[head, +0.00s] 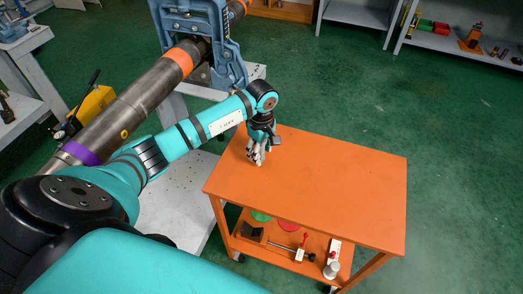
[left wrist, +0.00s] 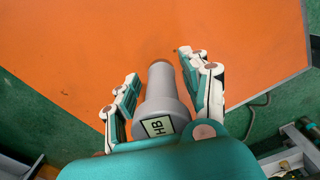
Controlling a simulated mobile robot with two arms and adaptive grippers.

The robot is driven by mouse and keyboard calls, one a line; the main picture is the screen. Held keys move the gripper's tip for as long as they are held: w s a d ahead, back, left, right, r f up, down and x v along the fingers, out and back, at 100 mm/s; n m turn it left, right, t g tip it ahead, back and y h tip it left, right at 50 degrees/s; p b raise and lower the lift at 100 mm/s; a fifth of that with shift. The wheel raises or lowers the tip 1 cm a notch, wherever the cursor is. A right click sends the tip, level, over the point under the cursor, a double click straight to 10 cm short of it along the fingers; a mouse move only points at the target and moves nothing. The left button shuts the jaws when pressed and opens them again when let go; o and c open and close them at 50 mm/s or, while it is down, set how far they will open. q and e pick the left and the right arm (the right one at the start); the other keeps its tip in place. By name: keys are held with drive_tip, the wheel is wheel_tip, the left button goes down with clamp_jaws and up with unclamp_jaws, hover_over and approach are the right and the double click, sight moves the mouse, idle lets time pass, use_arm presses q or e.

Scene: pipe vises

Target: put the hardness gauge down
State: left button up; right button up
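The hardness gauge (left wrist: 161,100) is a grey, stepped cylinder with an HB label and a brownish far end, seen in the left wrist view. It stands between the fingers of my left gripper (left wrist: 160,78), with a narrow gap showing on each side, so the gripper looks open around it. In the head view my left gripper (head: 257,156) points down at the back left of the orange table top (head: 320,190). My right gripper is not in view.
The rest of the orange top is clear. Its lower shelf holds a dark block (head: 252,231), a red-handled tool (head: 301,248) and a white cylinder (head: 332,269). A blue vise (head: 224,60) with a long steel pipe (head: 130,107) stands at the left.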

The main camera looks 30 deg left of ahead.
use_arm(q)
drive_tip(key=shift+o, duration=0.4)
drive_tip(key=shift+r, duration=0.1)
wheel_tip(320, 180, up, 11)
drive_tip(key=shift+r+b, duration=0.1)
drive_tip(key=shift+b, duration=0.95)
drive_tip(key=shift+r, duration=0.4)
